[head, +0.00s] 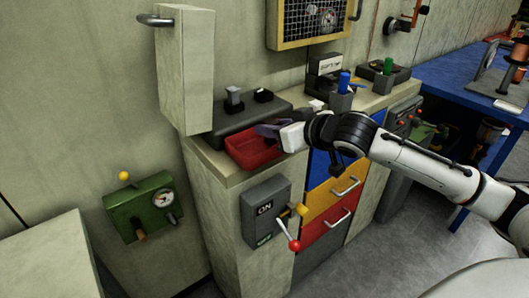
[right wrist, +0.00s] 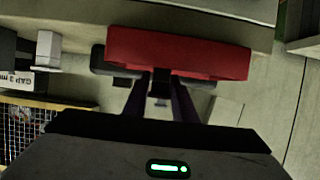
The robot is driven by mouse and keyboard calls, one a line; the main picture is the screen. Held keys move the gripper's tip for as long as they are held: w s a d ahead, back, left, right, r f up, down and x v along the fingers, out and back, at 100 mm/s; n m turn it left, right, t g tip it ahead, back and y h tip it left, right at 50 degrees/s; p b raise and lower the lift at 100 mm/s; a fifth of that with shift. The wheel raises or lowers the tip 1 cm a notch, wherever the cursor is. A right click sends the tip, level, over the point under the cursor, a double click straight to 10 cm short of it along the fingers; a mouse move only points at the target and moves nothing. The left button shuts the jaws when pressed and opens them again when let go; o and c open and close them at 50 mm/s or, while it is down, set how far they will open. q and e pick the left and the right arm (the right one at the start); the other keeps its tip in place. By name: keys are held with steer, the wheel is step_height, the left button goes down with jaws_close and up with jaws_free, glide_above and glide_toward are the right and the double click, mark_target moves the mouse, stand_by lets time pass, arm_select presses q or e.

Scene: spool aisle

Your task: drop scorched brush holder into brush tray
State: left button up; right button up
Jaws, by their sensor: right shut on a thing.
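The brush tray (head: 250,153) is a shallow red tray on the near end of the grey worktop, and its red wall also shows in the right wrist view (right wrist: 178,52). My right gripper (head: 267,130) reaches in from the right, its dark fingers over the tray's back right part. In the right wrist view the right gripper (right wrist: 160,88) is shut on a small dark piece, the scorched brush holder (right wrist: 159,88), mostly hidden between the fingers. I cannot tell whether it touches the tray. My left gripper is in neither view.
A dark block with sockets (head: 228,117) stands behind the tray. A pale wall cabinet (head: 184,70) juts out at the left. A grey ON switch box (head: 265,212) with a red-knobbed lever is on the cabinet front below. Blue and green handled parts stand farther right.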

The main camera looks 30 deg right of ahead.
steer(key=shift+r, duration=0.1)
steer(key=o, duration=1.1)
steer(key=shift+v, duration=5.15)
